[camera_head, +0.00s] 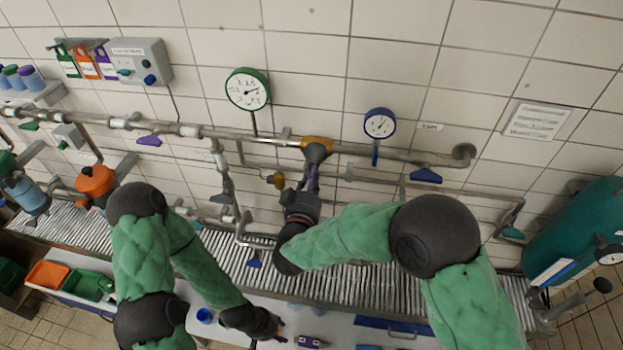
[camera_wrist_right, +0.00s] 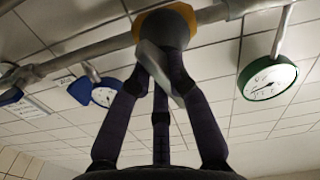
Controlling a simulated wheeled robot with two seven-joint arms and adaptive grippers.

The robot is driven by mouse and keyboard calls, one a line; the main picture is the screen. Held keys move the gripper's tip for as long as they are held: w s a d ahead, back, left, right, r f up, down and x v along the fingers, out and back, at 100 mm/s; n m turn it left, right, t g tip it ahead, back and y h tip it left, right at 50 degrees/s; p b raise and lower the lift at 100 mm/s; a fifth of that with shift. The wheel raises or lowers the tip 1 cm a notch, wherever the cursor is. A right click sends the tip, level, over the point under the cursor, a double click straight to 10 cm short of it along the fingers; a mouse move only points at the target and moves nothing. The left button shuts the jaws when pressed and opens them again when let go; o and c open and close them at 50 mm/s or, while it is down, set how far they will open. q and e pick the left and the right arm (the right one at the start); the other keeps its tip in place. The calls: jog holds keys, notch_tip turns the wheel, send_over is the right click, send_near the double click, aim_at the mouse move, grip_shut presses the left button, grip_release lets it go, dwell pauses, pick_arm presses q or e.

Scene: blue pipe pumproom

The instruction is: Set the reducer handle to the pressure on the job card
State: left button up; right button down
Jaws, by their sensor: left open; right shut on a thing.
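The reducer (camera_head: 317,143) is a yellow-collared fitting on the wall pipe; it also shows at the top of the right wrist view (camera_wrist_right: 178,14). Its grey handle (camera_wrist_right: 155,62) hangs down from it. My right gripper (camera_head: 312,172) is below the reducer, with its dark fingers (camera_wrist_right: 160,80) closed around the handle. A green-rimmed gauge (camera_head: 247,90) is left of the reducer and a blue-rimmed gauge (camera_head: 380,124) is right of it. A printed sheet (camera_head: 537,121) on the right wall may be the job card; its text is unreadable. My left gripper (camera_head: 279,328) is open and low over the bench.
A blue lever (camera_head: 426,175) and a purple lever (camera_head: 149,140) sit on the wall pipes. An orange-topped fitting (camera_head: 96,182) stands at the left, and a teal tank (camera_head: 585,235) at the right. A slatted grating (camera_head: 360,285) runs under the pipes. A blue cup (camera_head: 204,316) is left of my left gripper.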

jog(key=c, duration=1.2)
grip_release()
jog(key=s, duration=0.4)
jog(key=s+a, duration=0.1)
jog(key=s, duration=0.3)
jog(key=s+a, duration=0.1)
jog(key=s, duration=0.2)
jog(key=shift+s+a, duration=0.2)
jog(key=shift+s, duration=0.2)
dwell(0.7)
